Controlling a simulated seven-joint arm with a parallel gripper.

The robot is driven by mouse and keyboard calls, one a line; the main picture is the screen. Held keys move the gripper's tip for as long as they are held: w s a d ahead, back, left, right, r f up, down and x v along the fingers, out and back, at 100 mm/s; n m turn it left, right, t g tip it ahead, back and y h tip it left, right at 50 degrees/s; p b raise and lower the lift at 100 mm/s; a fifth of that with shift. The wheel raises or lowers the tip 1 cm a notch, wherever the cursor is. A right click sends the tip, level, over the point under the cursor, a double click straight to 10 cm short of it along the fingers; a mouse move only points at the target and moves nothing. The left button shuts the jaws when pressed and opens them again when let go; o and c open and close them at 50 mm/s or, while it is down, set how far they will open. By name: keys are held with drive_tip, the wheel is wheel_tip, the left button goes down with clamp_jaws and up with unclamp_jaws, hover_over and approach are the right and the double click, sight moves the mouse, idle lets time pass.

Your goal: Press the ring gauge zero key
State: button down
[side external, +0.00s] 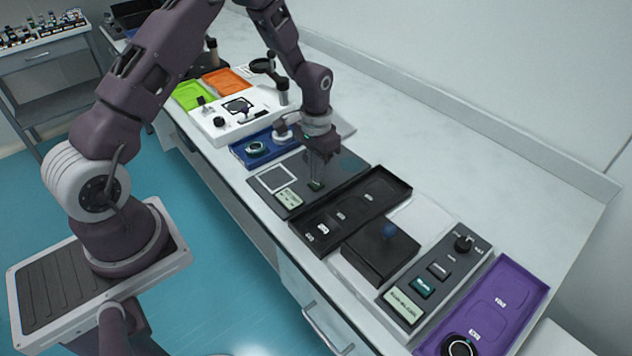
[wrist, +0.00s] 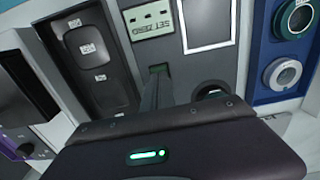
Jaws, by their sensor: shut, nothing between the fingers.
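A dark grey gauge panel (side external: 264,188) lies on the bench under my gripper, with a pale display (side external: 288,198) and a light-framed square window (side external: 277,179). The display carries upside-down lettering. The fingers hide much of the key, and I cannot tell whether they touch it.
A black tray (side external: 366,195) lies right of the panel. A blue tray (side external: 240,151) with round ring parts lies left of it. Further right are a black block (side external: 378,255), another grey control box (side external: 447,268) with a green key, and a purple tray (side external: 520,287).

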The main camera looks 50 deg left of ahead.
drive_tip(key=shift+f, duration=0.7)
idle(0.5)
wheel_tip(320, 180, up, 8)
idle(0.6)
drive_tip(key=s+d+r+t, duration=0.1)
drive_tip(key=s+d+r, duration=0.3)
drive_tip(key=r, duration=0.5)
drive_tip(key=s+d+r+t, duration=0.1)
drive_tip(key=s+r+t, duration=0.1)
drive_tip(key=s+r, duration=0.6)
drive_tip(key=s+d+r+t, duration=0.1)
drive_tip(key=s+d+r, duration=0.1)
drive_tip(key=s, duration=0.5)
drive_tip(key=s+d+r+t, duration=0.1)
drive_tip(key=s+r, duration=0.2)
drive_tip(key=s, duration=0.4)
drive_tip(key=shift+s+d+r+t, duration=0.2)
drive_tip(key=shift+d+r+t, duration=0.1)
drive_tip(key=shift+d+r, duration=0.1)
